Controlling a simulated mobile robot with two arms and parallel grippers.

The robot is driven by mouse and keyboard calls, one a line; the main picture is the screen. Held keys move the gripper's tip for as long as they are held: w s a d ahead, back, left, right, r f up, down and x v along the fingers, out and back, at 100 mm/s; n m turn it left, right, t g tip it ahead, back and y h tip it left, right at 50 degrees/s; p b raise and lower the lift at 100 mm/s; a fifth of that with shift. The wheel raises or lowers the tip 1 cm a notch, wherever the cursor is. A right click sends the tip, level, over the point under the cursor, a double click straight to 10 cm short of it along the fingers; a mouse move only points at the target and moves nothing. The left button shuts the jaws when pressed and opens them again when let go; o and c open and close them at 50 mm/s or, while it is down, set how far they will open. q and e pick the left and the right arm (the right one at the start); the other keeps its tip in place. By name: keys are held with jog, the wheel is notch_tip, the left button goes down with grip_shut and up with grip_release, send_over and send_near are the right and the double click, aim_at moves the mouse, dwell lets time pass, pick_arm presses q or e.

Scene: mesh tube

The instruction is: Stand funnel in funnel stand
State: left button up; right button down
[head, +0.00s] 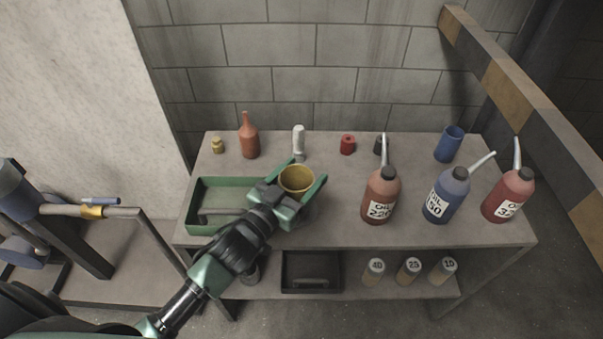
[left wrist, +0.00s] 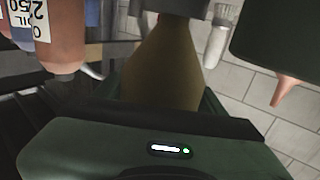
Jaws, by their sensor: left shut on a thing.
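A yellow funnel (head: 297,180) is in my left gripper (head: 296,184), wide mouth up, above the front left part of the bench. In the left wrist view its tapering body (left wrist: 162,62) is between the fingers, with a grey shape at its narrow end that I cannot identify. My left gripper is shut on the funnel. A blue open-topped cylinder (head: 448,144) stands at the back right of the bench, apart from the funnel; it may be the funnel stand, but I cannot tell for sure. My right gripper is not in view.
Three oil bottles with spouts, brown (head: 381,194), blue (head: 446,194) and red (head: 508,194), stand on the right. A green tray (head: 195,213) is at left. An orange bottle (head: 249,140), white bottle (head: 299,141) and red can (head: 347,145) line the back. A striped beam (head: 520,90) is at right.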

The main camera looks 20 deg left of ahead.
pick_arm(q)
jog(key=shift+a+f, duration=0.1)
jog(key=shift+f, duration=0.35)
jog(key=o, duration=1.5)
jog(key=shift+f, duration=0.1)
